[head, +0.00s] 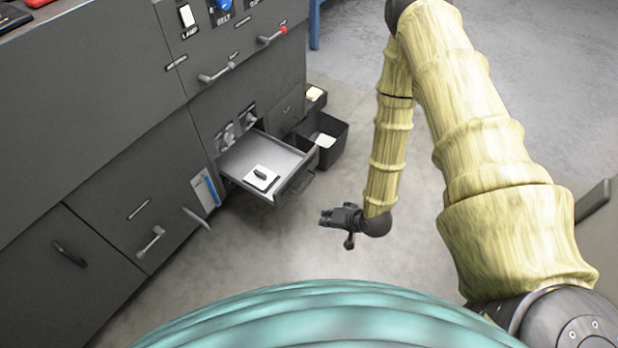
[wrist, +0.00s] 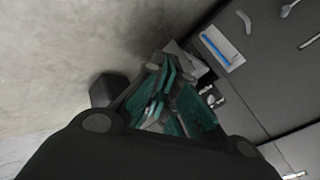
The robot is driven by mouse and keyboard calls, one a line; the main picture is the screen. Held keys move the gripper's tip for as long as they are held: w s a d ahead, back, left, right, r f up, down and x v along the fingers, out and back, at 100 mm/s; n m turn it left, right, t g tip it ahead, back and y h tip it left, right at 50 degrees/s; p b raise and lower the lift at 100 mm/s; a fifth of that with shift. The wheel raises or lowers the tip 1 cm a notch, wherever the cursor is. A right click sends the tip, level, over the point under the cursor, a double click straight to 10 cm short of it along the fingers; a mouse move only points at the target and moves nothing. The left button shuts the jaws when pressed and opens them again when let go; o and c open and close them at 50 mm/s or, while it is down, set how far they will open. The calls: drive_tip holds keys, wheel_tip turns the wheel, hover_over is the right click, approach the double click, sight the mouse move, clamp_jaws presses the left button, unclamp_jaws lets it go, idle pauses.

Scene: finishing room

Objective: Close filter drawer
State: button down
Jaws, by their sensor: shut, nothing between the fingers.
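The open drawer (head: 238,160) juts from the lower part of the dark grey cabinet, taken here as the filter drawer. A white square piece with a black grip (head: 261,178) lies in it, and a dark handle (head: 302,183) is on its front. My gripper (head: 327,217) is shut and empty. In the head view it appears to the right of and below the drawer front, with a visible gap. In the wrist view my gripper (wrist: 165,95) blocks most of the drawer; only a pale part shows beyond the fingers.
A black open bin (head: 333,148) with a white item in it stands just beyond the drawer. The dark cabinet (head: 95,150) with handles and knobs fills the left. A blue-striped panel (head: 206,191) is left of the drawer. Grey floor (head: 260,245) around my gripper is clear.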

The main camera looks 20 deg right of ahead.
drive_tip(key=w+d+f+m+t+y+b, duration=0.1)
drive_tip(key=w+d+f+t+b, duration=0.15)
drive_tip(key=w+b, duration=0.25)
drive_tip(key=w+d+f+m+t+y+b, duration=0.1)
drive_tip(key=w+f+m+t+b, duration=0.15)
drive_tip(key=w+b, duration=0.2)
drive_tip(key=m+t+y+b, duration=0.15)
drive_tip(key=y+b, duration=0.35)
drive_tip(key=b, duration=0.6)
approach(303, 164)
drive_tip(key=shift+t, duration=0.25)
drive_tip(key=b+x, duration=0.5)
drive_tip(key=shift+w+a+f, duration=0.15)
drive_tip(key=shift+a+f, duration=0.05)
drive_tip(key=shift+a, duration=0.1)
drive_tip(key=shift+b+x, duration=0.35)
drive_tip(key=shift+x, duration=0.4)
drive_tip(key=shift+w+r, duration=0.1)
drive_tip(key=shift+r, duration=0.05)
